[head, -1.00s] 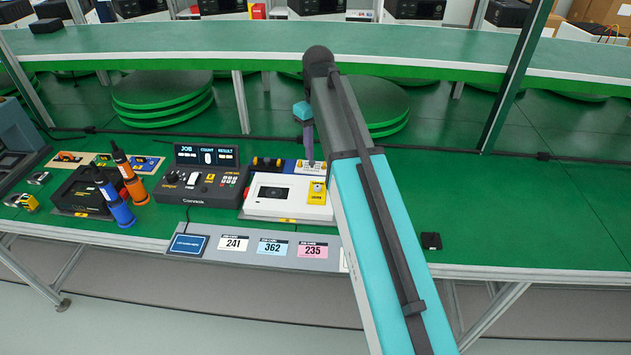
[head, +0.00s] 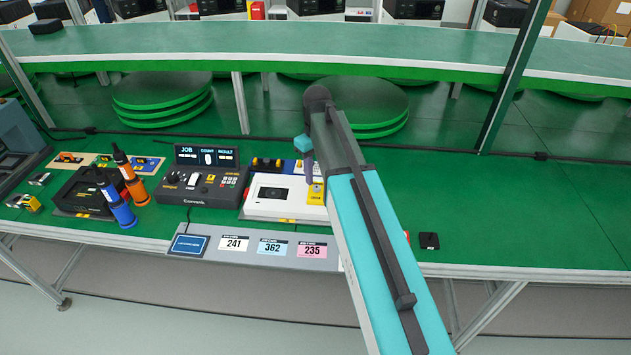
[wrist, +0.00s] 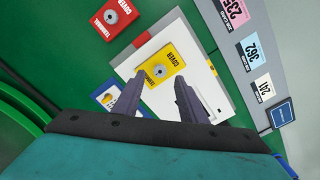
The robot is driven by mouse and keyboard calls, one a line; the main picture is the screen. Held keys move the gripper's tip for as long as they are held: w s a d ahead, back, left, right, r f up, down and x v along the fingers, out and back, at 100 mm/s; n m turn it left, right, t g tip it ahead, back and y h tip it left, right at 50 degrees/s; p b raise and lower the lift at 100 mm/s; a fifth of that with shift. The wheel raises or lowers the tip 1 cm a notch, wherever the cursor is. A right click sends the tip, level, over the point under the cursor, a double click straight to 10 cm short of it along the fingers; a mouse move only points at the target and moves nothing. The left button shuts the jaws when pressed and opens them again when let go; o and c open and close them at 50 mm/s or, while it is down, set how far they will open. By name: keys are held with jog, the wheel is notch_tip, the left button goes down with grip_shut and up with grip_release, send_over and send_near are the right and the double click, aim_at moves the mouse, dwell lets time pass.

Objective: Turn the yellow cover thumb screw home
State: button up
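The yellow cover (head: 315,197) sits at the right end of a white unit (head: 262,209). In the wrist view the yellow cover (wrist: 170,60) carries a small grey thumb screw (wrist: 159,71) near its middle. My gripper (wrist: 160,79) is open, with its two dark fingers apart on either side of the screw in the picture. I cannot tell its height above the screw or whether it touches. In the head view my gripper (head: 313,181) points down over the yellow cover, and my arm hides part of that area.
In the wrist view a red cover (wrist: 116,12) and a blue-and-white one (wrist: 106,96) lie near the white unit. A black control box (head: 203,185) stands left of it. Orange (head: 131,178) and blue (head: 115,205) tools stand further left. The green bench right of my arm is mostly clear.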

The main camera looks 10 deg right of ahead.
aim_at(317, 187)
jog(key=shift+f+p, duration=0.35)
jog(key=shift+f, duration=1.85)
grip_shut()
